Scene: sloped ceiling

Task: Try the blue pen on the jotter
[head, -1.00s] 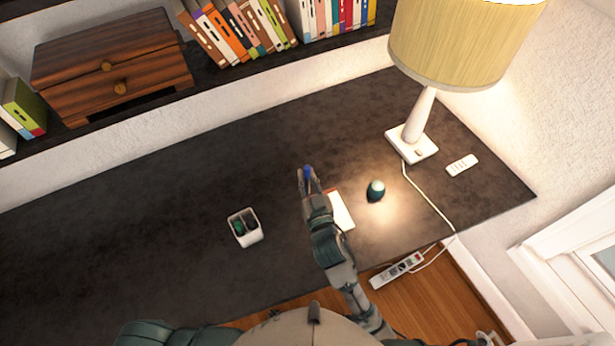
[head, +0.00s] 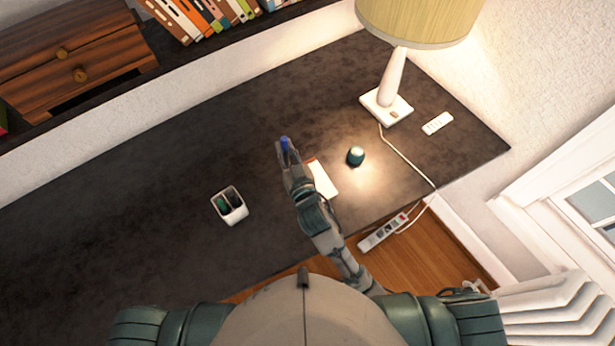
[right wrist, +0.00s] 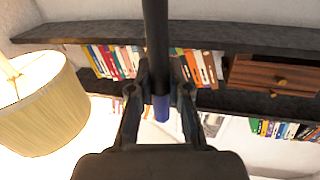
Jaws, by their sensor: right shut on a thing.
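The blue pen (head: 285,144) is in my right gripper (head: 285,153), which is shut on it beside the jotter. In the right wrist view the pen shows a blue end (right wrist: 162,108) and a long dark shaft (right wrist: 156,40) between the fingers (right wrist: 160,92). The jotter (head: 323,180) is a small white pad with a reddish top edge on the dark desk, right of the gripper and partly hidden by it. I cannot tell whether the pen touches anything. My left gripper is not in view.
A white pen holder (head: 230,206) with dark and green items stands left of the gripper. A small teal object (head: 355,156) sits right of the jotter. A lamp (head: 388,104), its cord and a white remote (head: 437,123) are further right. The left desk (head: 110,200) is clear.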

